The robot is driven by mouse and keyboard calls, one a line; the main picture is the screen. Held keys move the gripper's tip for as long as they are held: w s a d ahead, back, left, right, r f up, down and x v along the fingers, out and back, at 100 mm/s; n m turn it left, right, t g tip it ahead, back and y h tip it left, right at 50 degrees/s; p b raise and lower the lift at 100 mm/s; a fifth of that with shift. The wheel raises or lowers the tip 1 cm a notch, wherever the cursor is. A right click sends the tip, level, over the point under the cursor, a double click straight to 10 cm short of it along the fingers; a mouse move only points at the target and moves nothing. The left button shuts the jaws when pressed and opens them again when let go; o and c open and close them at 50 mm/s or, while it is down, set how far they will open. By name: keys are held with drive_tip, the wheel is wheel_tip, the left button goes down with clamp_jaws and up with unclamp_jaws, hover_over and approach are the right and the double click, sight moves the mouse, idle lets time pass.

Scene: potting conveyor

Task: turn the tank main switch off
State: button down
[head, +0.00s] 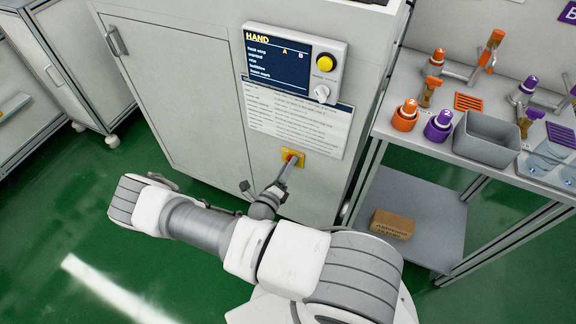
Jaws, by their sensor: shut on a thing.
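The tank main switch (290,155) is a small red knob on a yellow plate, low on the front of the grey cabinet. My gripper (287,167) is at the switch, with its fingers shut on the red knob. The fingers partly cover the knob, so its exact turn angle cannot be told. My arm reaches in from the bottom of the view.
Above the switch are a printed sheet (300,118) and a control panel (292,62) showing HAND, with a yellow button. A shelf rack at the right holds a grey bin (487,138), orange and purple fittings, and a cardboard box (392,225) below. Green floor is clear at left.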

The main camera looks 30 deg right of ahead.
drive_tip(key=shift+n, duration=0.4)
drive_tip(key=shift+c, duration=2.2)
unclamp_jaws()
